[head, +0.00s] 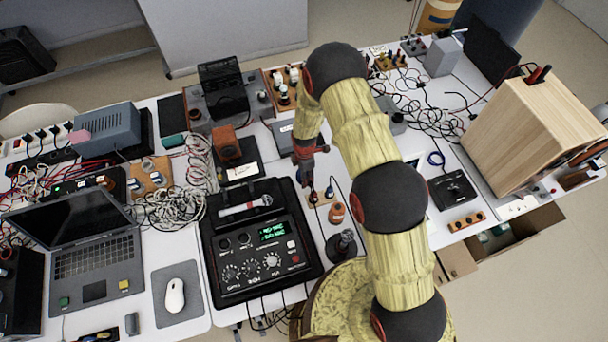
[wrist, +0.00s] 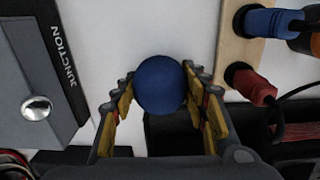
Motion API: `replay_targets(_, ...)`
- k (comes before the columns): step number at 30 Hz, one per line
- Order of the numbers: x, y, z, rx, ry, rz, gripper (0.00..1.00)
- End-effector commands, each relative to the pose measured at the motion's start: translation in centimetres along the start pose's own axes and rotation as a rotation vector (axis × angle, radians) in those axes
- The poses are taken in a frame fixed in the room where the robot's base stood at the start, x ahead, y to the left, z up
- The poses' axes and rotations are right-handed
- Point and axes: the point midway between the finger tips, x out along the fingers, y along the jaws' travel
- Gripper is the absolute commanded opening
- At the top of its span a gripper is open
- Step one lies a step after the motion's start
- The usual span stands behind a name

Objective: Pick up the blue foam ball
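The blue foam ball (wrist: 160,85) sits at the centre of the wrist view, between the fingertips of my gripper (wrist: 159,80). The yellow-padded fingers are spread apart, one on each side of the ball, and their tips come right up to its edges. I cannot tell whether they press on it or whether it rests on the white table. In the head view my gripper (head: 308,172) points down over the table behind the black mixer-like unit, and the ball does not show there.
A grey box marked JUNCTION (wrist: 45,75) lies left of the fingers. A wooden strip (wrist: 232,48) with blue and red plugs lies to the right. The black unit (head: 262,240), an orange-brown bottle (head: 337,213) and a wooden speaker box (head: 525,135) stand around; cables crowd the table.

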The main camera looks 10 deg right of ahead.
Motion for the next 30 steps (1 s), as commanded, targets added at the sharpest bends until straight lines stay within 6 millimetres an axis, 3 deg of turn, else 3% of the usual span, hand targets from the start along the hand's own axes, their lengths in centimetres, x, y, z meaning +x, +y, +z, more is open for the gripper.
replay_targets(6,0.0,0.0,0.0,0.000,0.000,0.000,0.31)
replay_targets(19,-0.8,0.1,0.0,0.000,0.000,0.002,0.30)
replay_targets(25,-3.6,-0.1,0.0,0.000,0.000,0.003,0.30)
replay_targets(30,-6.7,-2.8,-0.5,-0.001,0.000,0.001,0.30)
